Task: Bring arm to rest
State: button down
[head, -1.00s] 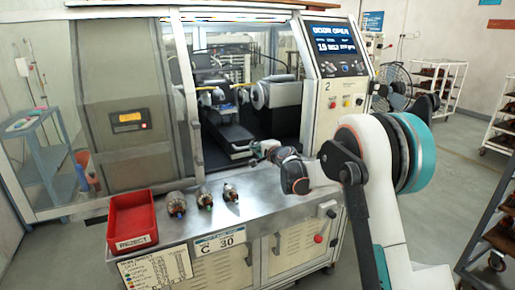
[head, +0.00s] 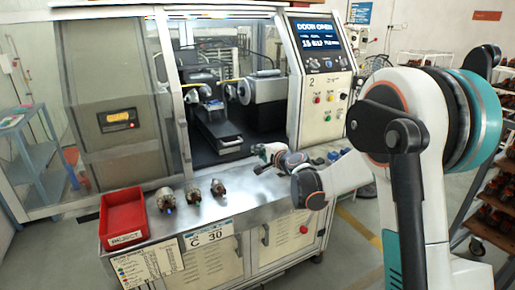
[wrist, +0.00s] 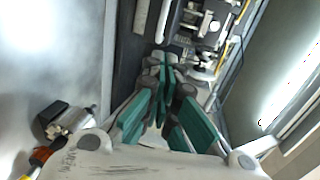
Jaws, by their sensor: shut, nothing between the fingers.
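My gripper (head: 262,158) is shut and empty over the steel bench in front of the machine's open doorway. Its teal fingers (wrist: 165,88) lie close together in the wrist view, pointing toward the machine interior. My arm reaches in from the right of the head view, with its large white and teal joint close to the camera. The winding machine (head: 317,60) reads "DOOR OPEN" on its screen. Inside, a dark slide (head: 217,128) with a light end sits below the winding heads.
Small blue-tipped parts (head: 333,156) lie at the bench's right end. A rack (head: 490,215) stands at far right. Floor is free between bench and rack.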

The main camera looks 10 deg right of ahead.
jog(key=s+a+r+n+g, duration=0.1)
jog(key=s+r+n+g, duration=0.2)
jog(key=s, duration=0.8)
jog(key=s+a+r+n+g, duration=0.1)
jog(key=s+r+n, duration=0.35)
jog(key=s, duration=0.55)
jog(key=s+d+f+n+g+h, duration=0.1)
jog(key=s+d+f+n, duration=0.1)
jog(key=s, duration=0.7)
jog(key=s+d+f+n+g+h, duration=0.1)
jog(key=s+d+f+n+h, duration=0.1)
jog(key=s, duration=0.7)
jog(key=s+d+f+n+g+h, duration=0.1)
jog(key=s+d+f+n+h, duration=0.1)
jog(key=s, duration=0.7)
notch_tip(320, 180, down, 2)
jog(key=shift+d+f+n+g, duration=0.1)
jog(key=shift+d+n+g, duration=0.3)
jog(key=shift+d, duration=0.1)
jog(key=shift+s, duration=0.1)
